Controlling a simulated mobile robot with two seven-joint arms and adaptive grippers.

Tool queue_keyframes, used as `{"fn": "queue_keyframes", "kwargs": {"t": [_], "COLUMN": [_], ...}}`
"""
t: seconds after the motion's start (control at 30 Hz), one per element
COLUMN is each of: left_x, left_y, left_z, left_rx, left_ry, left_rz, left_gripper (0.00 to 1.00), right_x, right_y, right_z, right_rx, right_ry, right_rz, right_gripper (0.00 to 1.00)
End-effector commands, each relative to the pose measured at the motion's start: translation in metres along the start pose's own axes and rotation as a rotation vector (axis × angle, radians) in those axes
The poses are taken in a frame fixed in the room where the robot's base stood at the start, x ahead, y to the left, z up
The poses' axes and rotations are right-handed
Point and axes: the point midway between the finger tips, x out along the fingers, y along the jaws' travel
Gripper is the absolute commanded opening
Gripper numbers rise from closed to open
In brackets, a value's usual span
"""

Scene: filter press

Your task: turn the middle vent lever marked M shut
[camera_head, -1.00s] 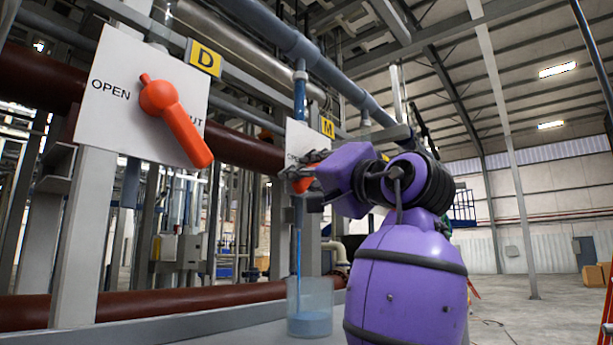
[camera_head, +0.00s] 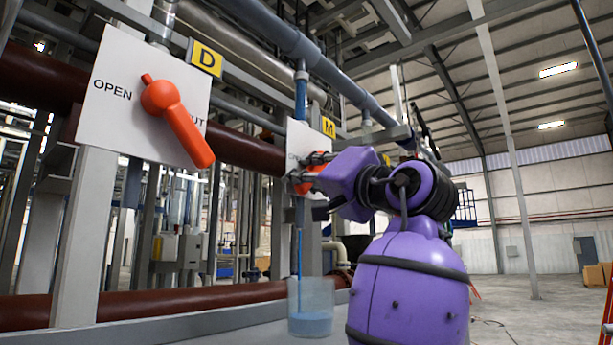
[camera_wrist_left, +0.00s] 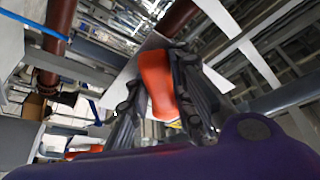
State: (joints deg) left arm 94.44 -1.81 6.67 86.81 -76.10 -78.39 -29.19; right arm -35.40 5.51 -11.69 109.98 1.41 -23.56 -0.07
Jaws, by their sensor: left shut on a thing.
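The middle vent lever, orange-red (camera_head: 301,187), is mounted on a white plate (camera_head: 298,138) under the yellow M tag (camera_head: 328,127). My left gripper (camera_head: 309,172), on a purple arm, is at this lever and partly covers it. In the left wrist view the orange lever handle (camera_wrist_left: 158,84) lies between the two dark fingers of my left gripper (camera_wrist_left: 160,100), which are shut on it. The lever's angle and most of the plate's lettering are hidden in the head view. My right gripper is not in view.
A larger orange lever (camera_head: 177,120) marked D (camera_head: 207,58) sits on a nearer plate at left, its handle slanting down right. A thin blue stream (camera_head: 299,245) runs into a clear beaker (camera_head: 311,308) of blue liquid. Open floor lies at right.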

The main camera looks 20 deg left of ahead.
Motion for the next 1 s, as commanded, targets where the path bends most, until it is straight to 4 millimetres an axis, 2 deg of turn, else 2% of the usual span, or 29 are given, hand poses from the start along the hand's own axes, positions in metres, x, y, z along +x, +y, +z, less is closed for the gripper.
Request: {"fn": "queue_keyframes", "kwargs": {"t": [0.03,0.53,1.0], "left_x": [0.000,0.001,0.003], "left_y": [0.006,0.027,0.033], "left_z": [0.001,-0.001,-0.007], "left_rx": [-0.007,-0.294,-0.483], "left_ry": [0.000,-0.001,0.001], "left_rz": [0.002,-0.117,-0.195], "left_gripper": [0.00,0.00,0.00], "right_x": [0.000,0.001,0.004], "right_y": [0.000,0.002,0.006], "right_z": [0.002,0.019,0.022], "right_rx": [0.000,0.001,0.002], "right_ry": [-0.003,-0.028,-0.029], "right_rz": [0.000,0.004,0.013], "right_gripper": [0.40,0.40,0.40]}}
